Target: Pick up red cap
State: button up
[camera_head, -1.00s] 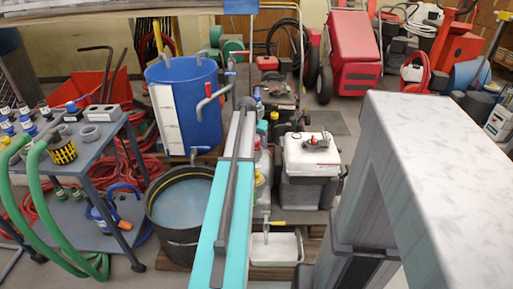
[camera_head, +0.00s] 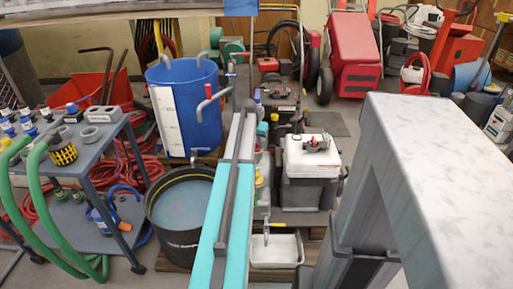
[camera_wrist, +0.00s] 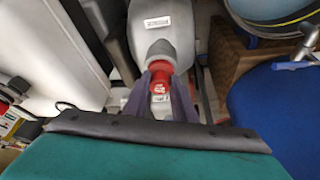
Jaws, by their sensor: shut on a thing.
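The red cap (camera_wrist: 159,84) shows in the middle of the wrist view, at the neck of a grey bottle (camera_wrist: 160,30) with a pale label. My gripper (camera_wrist: 161,92) has its dark purple fingers on either side of the cap and is shut on it. The cap still looks in line with the bottle neck; I cannot tell whether it is loose. In the head view my teal arm hides the gripper and the cap.
A blue barrel (camera_head: 190,110) and a black tub of water (camera_head: 182,212) stand left of my arm. A white-lidded grey box (camera_head: 312,180) and a white tray (camera_head: 277,252) are to its right. A cart (camera_head: 85,150) with green hoses stands at the left.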

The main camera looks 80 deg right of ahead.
jog(key=shift+r+p, duration=0.35)
jog(key=shift+r, duration=1.4)
jog(key=w+a+r+p, duration=0.1)
jog(key=w+a, duration=0.1)
jog(key=a, duration=1.4)
jog(key=shift+r, duration=0.25)
jog(key=shift+w, duration=0.1)
